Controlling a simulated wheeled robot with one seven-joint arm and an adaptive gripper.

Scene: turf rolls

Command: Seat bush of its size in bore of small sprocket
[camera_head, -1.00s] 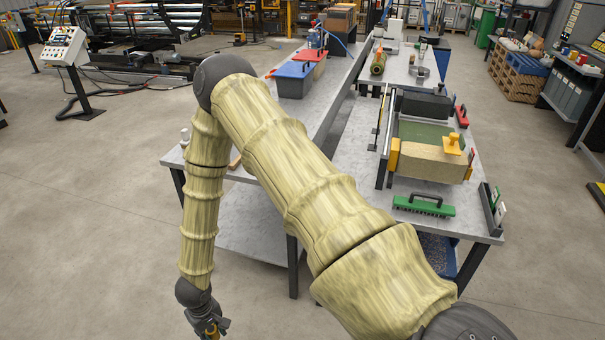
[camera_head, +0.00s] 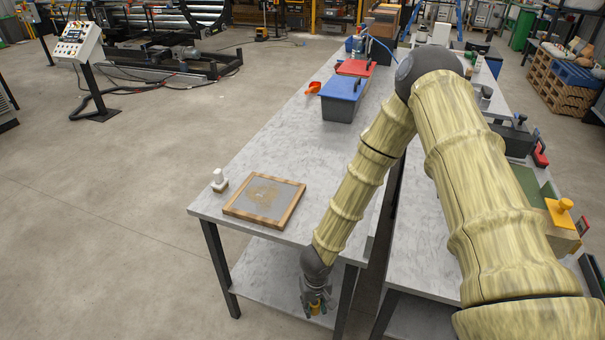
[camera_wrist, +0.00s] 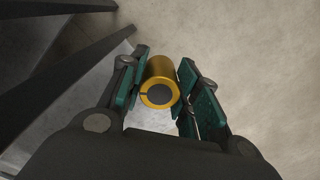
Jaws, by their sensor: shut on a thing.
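My gripper (camera_head: 315,308) hangs low at the near end of the left table, beside its front leg. It is shut on a short brass-coloured bush (camera_wrist: 161,82), which lies between the green finger pads in the wrist view. The bush shows a round end face with a dark centre. In the head view the bush (camera_head: 315,308) is a small yellow patch between the fingers. I cannot make out a small sprocket in any view.
The left table (camera_head: 270,135) holds a wood-framed tray (camera_head: 290,216), a white-topped stamp-like item (camera_head: 219,179), an orange scoop (camera_head: 313,88) and blue-lidded (camera_head: 342,90) and red-lidded boxes (camera_head: 355,68). A second table (camera_head: 415,250) stands to the right across a narrow gap. Open floor lies to the left.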

